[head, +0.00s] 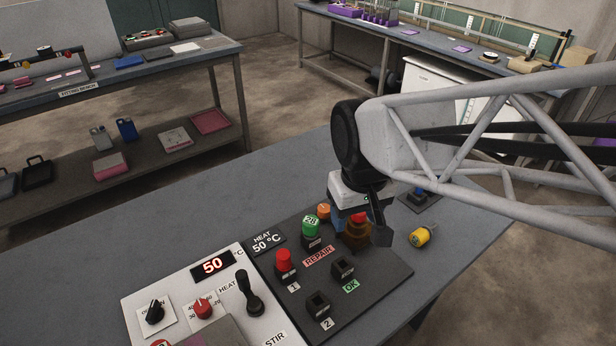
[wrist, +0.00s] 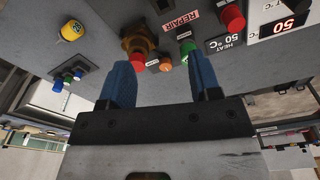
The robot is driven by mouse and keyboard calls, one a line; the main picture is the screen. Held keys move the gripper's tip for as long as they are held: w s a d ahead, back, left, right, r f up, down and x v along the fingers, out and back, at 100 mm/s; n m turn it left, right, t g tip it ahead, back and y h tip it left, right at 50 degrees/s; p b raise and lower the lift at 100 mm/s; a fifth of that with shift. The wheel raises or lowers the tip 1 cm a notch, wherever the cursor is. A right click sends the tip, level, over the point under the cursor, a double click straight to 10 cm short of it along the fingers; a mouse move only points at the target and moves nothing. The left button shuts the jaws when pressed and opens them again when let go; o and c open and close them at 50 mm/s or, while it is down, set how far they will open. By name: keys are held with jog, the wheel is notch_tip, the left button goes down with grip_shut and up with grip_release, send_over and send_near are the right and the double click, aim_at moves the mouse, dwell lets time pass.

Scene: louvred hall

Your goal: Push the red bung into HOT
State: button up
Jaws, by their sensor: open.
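A red bung (wrist: 138,63) shows at the brown vessel (wrist: 138,42) in the wrist view. In the head view the red bung (head: 358,218) sits at the top of the brown vessel (head: 357,237), partly behind my arm. Another red-topped piece (head: 285,259) stands in the socket marked 1. My gripper (wrist: 160,62) is open, its blue fingers pointing down at the dark panel (head: 375,290). The red bung and an orange piece (wrist: 166,62) appear between the fingers in the wrist view; contact cannot be told. No label reading HOT can be read.
Sockets by the OK label (head: 343,268) and marked 2 (head: 318,304) look empty. A yellow cylinder (head: 422,237) lies right of the panel.

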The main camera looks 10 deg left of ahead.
aim_at(283, 254)
jog(key=a+f+n, duration=0.1)
jog(key=a, duration=0.3)
jog(key=s+a+f+n, duration=0.1)
jog(key=a+f, duration=0.1)
jog(key=a, duration=0.3)
jog(key=a+f+n+g, duration=0.1)
jog(key=a, duration=0.3)
jog(key=shift+s+a+f, duration=0.15)
jog(key=shift+f, duration=0.15)
jog(key=shift+f, duration=4.85)
jog(key=shift+c, duration=0.3)
grip_shut()
